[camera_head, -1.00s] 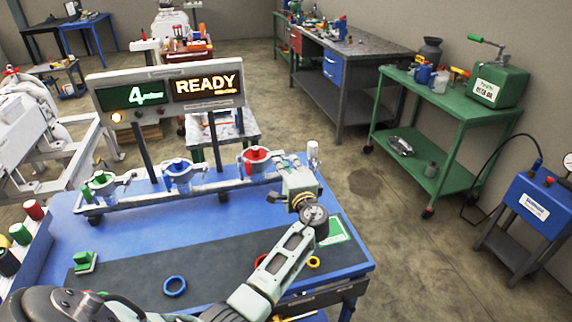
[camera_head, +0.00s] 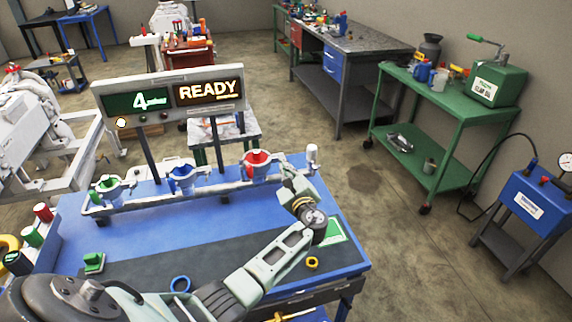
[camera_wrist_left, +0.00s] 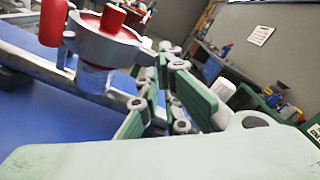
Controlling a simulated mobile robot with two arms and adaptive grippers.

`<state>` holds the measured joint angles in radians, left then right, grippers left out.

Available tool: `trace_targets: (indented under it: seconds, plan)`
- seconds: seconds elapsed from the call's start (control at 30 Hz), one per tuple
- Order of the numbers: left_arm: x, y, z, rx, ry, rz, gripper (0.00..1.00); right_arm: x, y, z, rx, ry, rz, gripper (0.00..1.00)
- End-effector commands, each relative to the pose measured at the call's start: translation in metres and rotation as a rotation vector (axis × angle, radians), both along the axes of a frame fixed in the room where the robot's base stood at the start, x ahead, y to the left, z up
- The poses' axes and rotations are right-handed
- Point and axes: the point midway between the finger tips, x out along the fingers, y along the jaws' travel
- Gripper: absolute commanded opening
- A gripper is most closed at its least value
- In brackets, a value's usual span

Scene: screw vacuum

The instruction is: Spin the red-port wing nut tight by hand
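The red port (camera_head: 257,170) is a grey metal cup at the right end of the rail, with a red piece in its top. In the left wrist view the red port (camera_wrist_left: 98,48) is at upper left, with a red knob (camera_wrist_left: 113,18) on top and a red cylinder (camera_wrist_left: 53,22) at its left. I cannot tell which red piece is the wing nut. My left gripper (camera_head: 287,168) is just right of the red port. In its wrist view its green-padded fingers (camera_wrist_left: 165,110) stand apart with nothing between them, right of the port. My right gripper is not in view.
The blue port (camera_head: 182,178) and green port (camera_head: 108,188) share the rail. Behind is a sign reading READY (camera_head: 209,92). A white cylinder (camera_head: 312,155) stands near the rail's right end.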

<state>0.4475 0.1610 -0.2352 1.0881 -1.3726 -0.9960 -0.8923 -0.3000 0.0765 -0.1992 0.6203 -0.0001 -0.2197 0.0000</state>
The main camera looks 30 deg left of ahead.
Motion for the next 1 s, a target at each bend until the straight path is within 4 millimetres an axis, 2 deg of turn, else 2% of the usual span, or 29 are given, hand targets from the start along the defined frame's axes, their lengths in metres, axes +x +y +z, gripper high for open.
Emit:
trace_targets:
  seconds: [0.03, 0.5, 1.0]
  plan:
    - [-0.001, 0.000, 0.001, 0.029, 0.037, 0.000, 0.00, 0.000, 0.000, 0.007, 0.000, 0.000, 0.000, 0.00]
    - [-0.001, 0.000, 0.001, 0.318, 0.377, -0.001, 0.00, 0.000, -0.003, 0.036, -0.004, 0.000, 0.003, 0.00]
    - [-0.001, 0.000, 0.000, 0.598, 0.704, -0.001, 0.00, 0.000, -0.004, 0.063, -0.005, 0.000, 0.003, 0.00]
